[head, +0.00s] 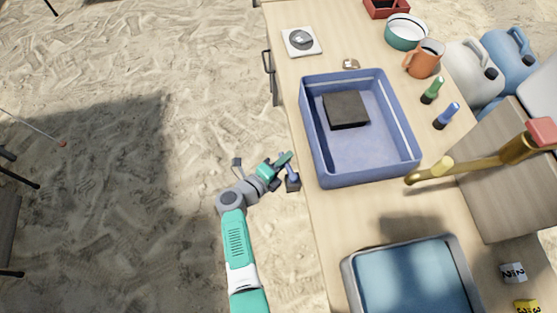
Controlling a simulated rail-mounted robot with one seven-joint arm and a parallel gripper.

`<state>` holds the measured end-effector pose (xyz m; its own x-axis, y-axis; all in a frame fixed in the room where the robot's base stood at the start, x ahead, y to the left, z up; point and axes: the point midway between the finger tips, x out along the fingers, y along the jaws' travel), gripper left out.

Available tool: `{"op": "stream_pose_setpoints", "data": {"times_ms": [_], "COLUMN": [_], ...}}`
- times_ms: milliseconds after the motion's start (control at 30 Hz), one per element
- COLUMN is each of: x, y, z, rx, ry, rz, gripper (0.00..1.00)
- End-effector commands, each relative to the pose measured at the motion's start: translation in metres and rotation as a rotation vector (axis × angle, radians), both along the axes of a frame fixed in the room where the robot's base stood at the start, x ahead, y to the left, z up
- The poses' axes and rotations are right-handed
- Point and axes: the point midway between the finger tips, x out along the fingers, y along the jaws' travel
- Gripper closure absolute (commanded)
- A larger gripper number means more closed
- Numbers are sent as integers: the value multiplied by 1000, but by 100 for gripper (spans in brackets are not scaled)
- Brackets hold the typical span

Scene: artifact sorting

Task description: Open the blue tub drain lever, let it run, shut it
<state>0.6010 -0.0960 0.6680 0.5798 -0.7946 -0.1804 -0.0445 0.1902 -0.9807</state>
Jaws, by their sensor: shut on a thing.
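The blue tub (372,178) stands on the wooden table and holds a dark flat block (346,110) at its far left. A small blue lever (293,175) with a dark block-like base (293,185) sits by the table's left edge, near the tub's front left corner. My gripper (285,160) reaches in from the left and is shut on the lever. The fingers partly hide the lever, so its exact angle is unclear. I cannot make out any flow of water.
A second tray (347,272) with a blue inside stands at the front. A brass tap (475,165) reaches over the table from the right. Green (432,92) and blue (447,116) bottles, an orange mug (424,60) and jugs (472,66) stand at the right. Sandy floor lies open at left.

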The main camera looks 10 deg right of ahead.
Motion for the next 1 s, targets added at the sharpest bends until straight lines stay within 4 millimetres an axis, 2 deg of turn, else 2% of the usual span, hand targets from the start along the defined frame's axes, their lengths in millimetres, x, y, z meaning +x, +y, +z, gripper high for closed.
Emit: {"op": "stream_pose_setpoints", "data": {"times_ms": [267, 300, 367, 400, 667, 1000], "x": [-1, -1, 0, 0, -1, -36], "y": [0, 0, 0, 0, 2, 50], "z": [-1, -1, -1, -1, 1, 15], "rx": [1, 1, 1, 0, 0, 0], "ry": [2, 2, 2, 1, 1, 1], "rz": [0, 0, 0, 0, 2, 4], "gripper": [100, 76, 64, 62, 62, 62]}}
